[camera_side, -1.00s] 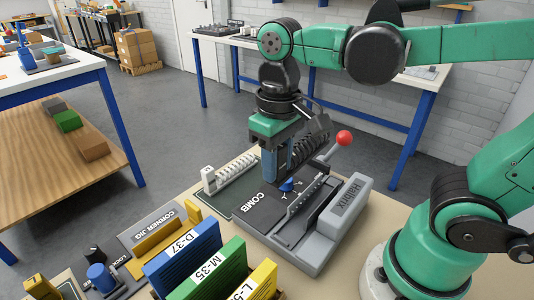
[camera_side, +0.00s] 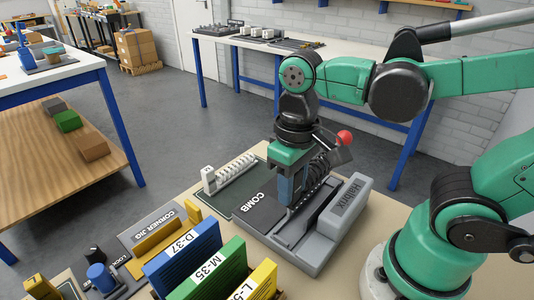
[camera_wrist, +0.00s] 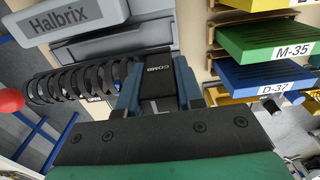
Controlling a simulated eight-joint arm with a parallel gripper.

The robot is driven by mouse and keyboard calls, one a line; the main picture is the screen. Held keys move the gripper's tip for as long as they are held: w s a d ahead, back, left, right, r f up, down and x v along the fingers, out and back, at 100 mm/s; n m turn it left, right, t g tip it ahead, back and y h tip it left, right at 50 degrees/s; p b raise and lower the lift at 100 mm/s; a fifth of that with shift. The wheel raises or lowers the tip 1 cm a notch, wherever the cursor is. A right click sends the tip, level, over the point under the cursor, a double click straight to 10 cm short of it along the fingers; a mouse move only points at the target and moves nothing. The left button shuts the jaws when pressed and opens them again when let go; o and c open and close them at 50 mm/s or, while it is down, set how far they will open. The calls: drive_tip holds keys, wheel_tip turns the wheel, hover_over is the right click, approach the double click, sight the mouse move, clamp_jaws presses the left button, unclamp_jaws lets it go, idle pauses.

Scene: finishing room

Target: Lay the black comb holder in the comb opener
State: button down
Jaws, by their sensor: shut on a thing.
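The black comb holder (camera_wrist: 75,84), a row of black rings, sticks out to the left from between my fingers in the wrist view. In the side view its coils (camera_side: 321,172) show right of my gripper (camera_side: 289,196). My gripper is shut on the holder, with its blue fingers pointing down over the grey comb opener (camera_side: 294,256). The opener has a dark plate (camera_side: 256,208) marked COMB and a bar (camera_side: 347,205) marked Halbrix. My fingers hide part of the opener's middle, so I cannot tell whether the holder touches it.
A white comb (camera_side: 234,172) lies on a dark mat left of the opener. A red knob (camera_side: 345,137) stands close behind my gripper. Blue (camera_side: 185,263), green (camera_side: 217,274) and yellow (camera_side: 256,284) binders stand at the front, near the corner jig (camera_side: 160,236).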

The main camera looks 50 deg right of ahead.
drive_tip(key=shift+f, duration=3.35)
drive_tip(key=shift+f, duration=0.55)
drive_tip(key=c, duration=0.9)
unclamp_jaws()
drive_tip(key=shift+o, duration=0.2)
drive_tip(key=shift+r, duration=5.5)
